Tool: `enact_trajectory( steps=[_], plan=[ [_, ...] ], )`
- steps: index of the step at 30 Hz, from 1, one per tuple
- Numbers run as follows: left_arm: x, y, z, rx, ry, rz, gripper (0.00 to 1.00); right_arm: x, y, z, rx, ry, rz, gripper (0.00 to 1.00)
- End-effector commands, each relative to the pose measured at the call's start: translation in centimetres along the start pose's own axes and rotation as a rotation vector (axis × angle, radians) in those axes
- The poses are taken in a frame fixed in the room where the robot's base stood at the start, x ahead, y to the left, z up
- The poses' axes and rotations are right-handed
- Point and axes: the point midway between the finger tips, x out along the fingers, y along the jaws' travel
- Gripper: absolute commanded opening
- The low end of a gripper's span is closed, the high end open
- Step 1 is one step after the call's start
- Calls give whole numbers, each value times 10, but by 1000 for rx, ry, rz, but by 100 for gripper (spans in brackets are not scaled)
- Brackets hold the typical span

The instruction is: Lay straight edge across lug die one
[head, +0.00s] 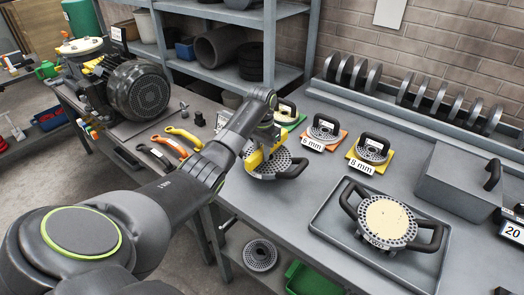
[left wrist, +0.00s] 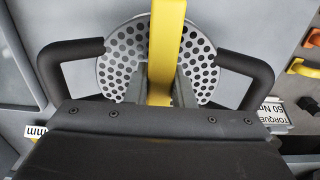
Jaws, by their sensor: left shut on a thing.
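My left gripper (head: 262,146) is over a perforated grey die (head: 272,171) on the bench. It is shut on a yellow straight edge (left wrist: 167,40). In the left wrist view the straight edge crosses the middle of the perforated disc (left wrist: 118,50), between two black loop handles (left wrist: 78,47). I cannot tell whether it touches the die face. My fingers, arm and the straight edge hide part of the die in the head view. No label showing marks this die as lug die one. My right gripper is not in view.
A second handled die (head: 388,220) with a pale face lies in a grey tray (head: 330,232) at right. Smaller dies on coloured plates, one orange (head: 322,140), stand behind. A large motor (head: 136,92) and orange-handled tools (head: 168,146) are at left. A grey box (head: 460,180) stands right.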

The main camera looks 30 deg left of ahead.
Motion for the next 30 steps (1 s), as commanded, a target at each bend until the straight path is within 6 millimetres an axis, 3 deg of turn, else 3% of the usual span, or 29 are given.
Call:
enact_trajectory(
  steps=[10, 30],
  plan=[
    [11, 0, -1, 1, 2, 0, 0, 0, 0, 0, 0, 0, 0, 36],
    [14, 0, -1, 1, 2, 0, 0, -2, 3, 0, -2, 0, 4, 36]
  ],
)
